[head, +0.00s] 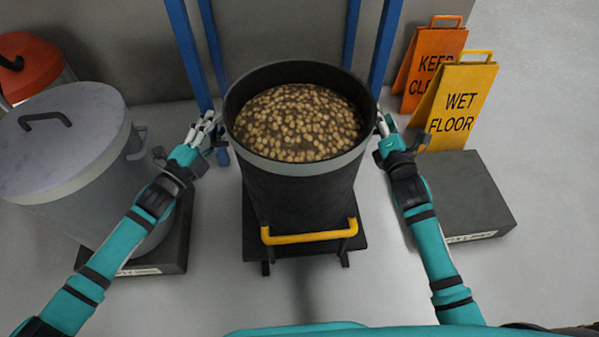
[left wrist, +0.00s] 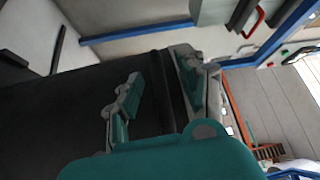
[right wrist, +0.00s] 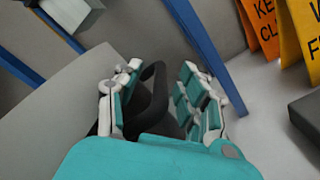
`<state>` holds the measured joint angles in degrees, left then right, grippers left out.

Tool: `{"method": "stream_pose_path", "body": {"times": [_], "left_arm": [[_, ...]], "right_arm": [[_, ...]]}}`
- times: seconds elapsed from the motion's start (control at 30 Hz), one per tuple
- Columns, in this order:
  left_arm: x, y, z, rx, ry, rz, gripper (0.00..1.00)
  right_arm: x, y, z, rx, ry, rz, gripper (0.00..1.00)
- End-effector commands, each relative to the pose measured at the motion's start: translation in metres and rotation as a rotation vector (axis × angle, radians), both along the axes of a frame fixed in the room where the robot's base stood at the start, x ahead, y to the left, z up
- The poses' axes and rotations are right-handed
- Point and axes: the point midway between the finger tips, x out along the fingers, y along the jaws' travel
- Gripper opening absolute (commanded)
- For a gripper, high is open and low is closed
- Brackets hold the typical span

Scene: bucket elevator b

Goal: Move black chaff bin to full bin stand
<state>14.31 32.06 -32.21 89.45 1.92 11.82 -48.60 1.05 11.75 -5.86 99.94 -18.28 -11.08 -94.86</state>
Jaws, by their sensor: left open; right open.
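The black chaff bin (head: 300,195) stands upright in the middle of the head view, filled near the rim with brown-yellow lumps. It rests on a dark low carrier (head: 262,243) with a yellow bar at the front. My left gripper (head: 207,125) is open at the bin's left side; its wrist view shows the dark bin wall (left wrist: 50,110) and a dark strip between the fingers. My right gripper (head: 386,127) is open at the right side, its fingers either side of a black loop handle (right wrist: 153,95). An empty dark low stand (head: 465,195) lies at right; its label is unreadable.
A grey lidded bin (head: 65,140) stands on another dark stand (head: 180,235) at left. An orange sign (head: 430,65) and a yellow wet-floor sign (head: 460,100) stand behind the empty stand. Blue posts (head: 385,45) rise behind the black bin. An orange-red container (head: 30,65) is far left.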

Motion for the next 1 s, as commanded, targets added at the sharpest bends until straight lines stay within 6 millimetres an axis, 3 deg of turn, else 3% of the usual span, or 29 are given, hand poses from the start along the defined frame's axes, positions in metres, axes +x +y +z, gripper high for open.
{"method": "stream_pose_path", "body": {"times": [0.2, 0.5, 1.0], "left_arm": [[-0.0001, 0.0000, -0.0002, 0.000, 0.000, 0.000, 0.39], [-0.0003, 0.0002, -0.0004, 0.001, 0.001, 0.000, 0.00], [0.0000, 0.0001, 0.0020, -0.003, -0.003, 0.000, 0.00]], "right_arm": [[-0.0001, 0.0001, 0.0000, 0.000, 0.000, 0.000, 0.39], [-0.0002, 0.0000, 0.0000, 0.000, 0.000, 0.000, 0.00], [0.0002, -0.0002, 0.0034, 0.000, -0.007, 0.001, 0.00]]}}
